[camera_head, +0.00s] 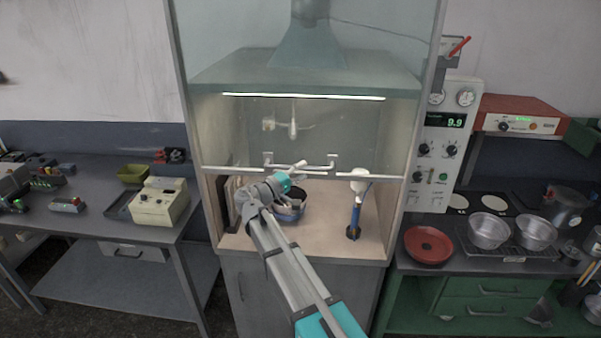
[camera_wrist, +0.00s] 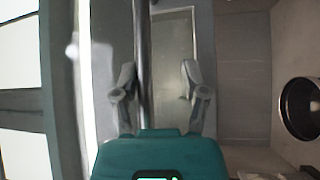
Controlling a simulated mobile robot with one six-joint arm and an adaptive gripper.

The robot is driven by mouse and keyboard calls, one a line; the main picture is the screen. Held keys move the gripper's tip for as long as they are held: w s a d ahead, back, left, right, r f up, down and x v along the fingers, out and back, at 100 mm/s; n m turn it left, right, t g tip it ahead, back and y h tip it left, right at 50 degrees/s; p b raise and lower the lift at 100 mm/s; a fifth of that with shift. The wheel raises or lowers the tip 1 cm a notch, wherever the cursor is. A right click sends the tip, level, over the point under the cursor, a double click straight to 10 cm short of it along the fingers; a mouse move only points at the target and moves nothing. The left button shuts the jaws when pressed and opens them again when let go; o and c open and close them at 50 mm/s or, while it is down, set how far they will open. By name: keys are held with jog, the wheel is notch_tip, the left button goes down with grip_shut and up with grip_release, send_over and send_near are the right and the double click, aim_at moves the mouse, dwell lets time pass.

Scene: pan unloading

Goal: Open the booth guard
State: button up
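The booth guard (camera_head: 350,135) is a clear pane on the front of the booth. Its lower edge bar (camera_head: 225,169) sits partway up, with a gap open below it. A pale handle (camera_head: 333,162) with two brackets is at the middle of that edge. My gripper (camera_head: 296,168) is at the handle in the head view and covers part of it. In the wrist view my gripper (camera_wrist: 157,78) has its two fingers apart. A long thin bar (camera_wrist: 143,40), seemingly the handle, runs between them, closer to the left finger. Contact cannot be told.
Inside the booth stand a dark pan (camera_head: 290,214), also in the wrist view (camera_wrist: 303,108), and a blue-and-white upright tool (camera_head: 356,205). A grey table (camera_head: 90,215) is at left. A green bench at right holds a red plate (camera_head: 428,244) and metal pots (camera_head: 489,231).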

notch_tip(320, 180, down, 19)
jog(key=b, duration=1.8)
jog(key=shift+s+a, duration=0.1)
jog(key=b+v, duration=0.2)
jog(key=v, duration=1.3)
jog(key=shift+s+a, duration=0.2)
jog(key=shift+a, duration=0.05)
dwell(1.9)
jog(key=shift+r, duration=0.15)
dwell(0.4)
jog(key=r+n+p, duration=0.1)
jog(key=p, duration=0.2)
jog(key=w+r+n+g+y+p, duration=0.1)
jog(key=r+p, duration=0.1)
jog(key=p, duration=0.1)
jog(key=d+r+n+g+y+p, duration=0.1)
jog(key=r+p, duration=0.1)
jog(key=p, duration=0.2)
jog(key=shift+w+r, duration=0.1)
jog(key=shift+w, duration=0.15)
